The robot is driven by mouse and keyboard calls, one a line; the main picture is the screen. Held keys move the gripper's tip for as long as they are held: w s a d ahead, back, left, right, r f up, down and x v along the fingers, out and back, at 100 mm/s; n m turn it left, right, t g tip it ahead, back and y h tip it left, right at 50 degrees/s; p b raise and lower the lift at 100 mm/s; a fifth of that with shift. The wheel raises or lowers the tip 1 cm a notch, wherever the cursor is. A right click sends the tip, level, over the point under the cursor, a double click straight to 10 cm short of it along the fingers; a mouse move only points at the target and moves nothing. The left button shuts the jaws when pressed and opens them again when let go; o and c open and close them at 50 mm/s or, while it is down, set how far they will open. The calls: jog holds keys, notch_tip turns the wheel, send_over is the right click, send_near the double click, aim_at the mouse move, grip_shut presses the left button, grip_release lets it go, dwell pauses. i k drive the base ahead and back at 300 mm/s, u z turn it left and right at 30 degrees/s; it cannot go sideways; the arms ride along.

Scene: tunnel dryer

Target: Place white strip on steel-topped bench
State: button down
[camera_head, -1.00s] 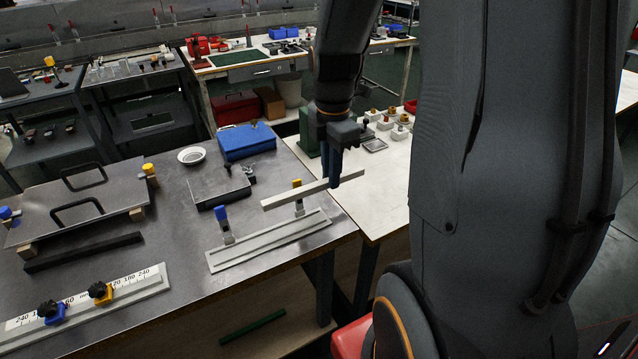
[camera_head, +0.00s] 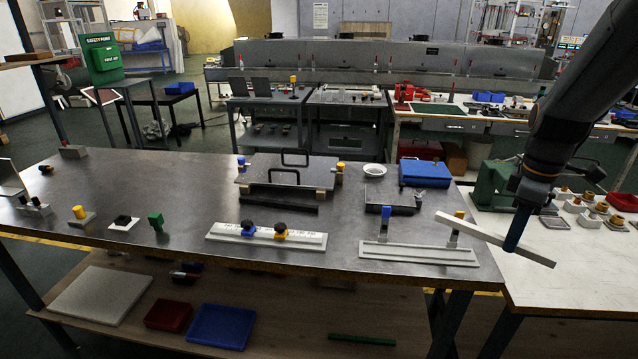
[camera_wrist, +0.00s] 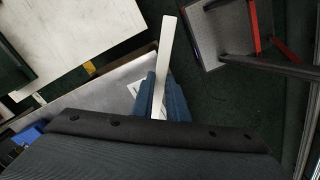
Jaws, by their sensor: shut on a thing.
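The white strip (camera_head: 480,234) is a long, thin, pale bar. My gripper (camera_head: 514,228) is shut on it, with the blue fingers around the strip's right part. The strip is held in the air over the gap between the two benches at the right, tilted down to the right in the head view. In the wrist view the strip (camera_wrist: 167,55) sticks out from between the blue fingers (camera_wrist: 160,98). The steel-topped bench (camera_head: 130,190) fills the left and middle, its grey top partly bare. The strip's left end overlaps the bench's right end in the picture.
A grey slotted rail (camera_head: 430,254) with blue and yellow clamps lies near the bench's right end. A scale ruler (camera_head: 265,236), a plate with handles (camera_head: 287,172), a blue case (camera_head: 425,173) and a white dish (camera_head: 374,170) also stand there. A white-topped bench (camera_head: 570,265) adjoins at right.

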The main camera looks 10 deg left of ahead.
aim_at(274, 221)
jog(key=u, duration=1.7)
jog(key=i, duration=0.95)
jog(key=z, duration=0.6)
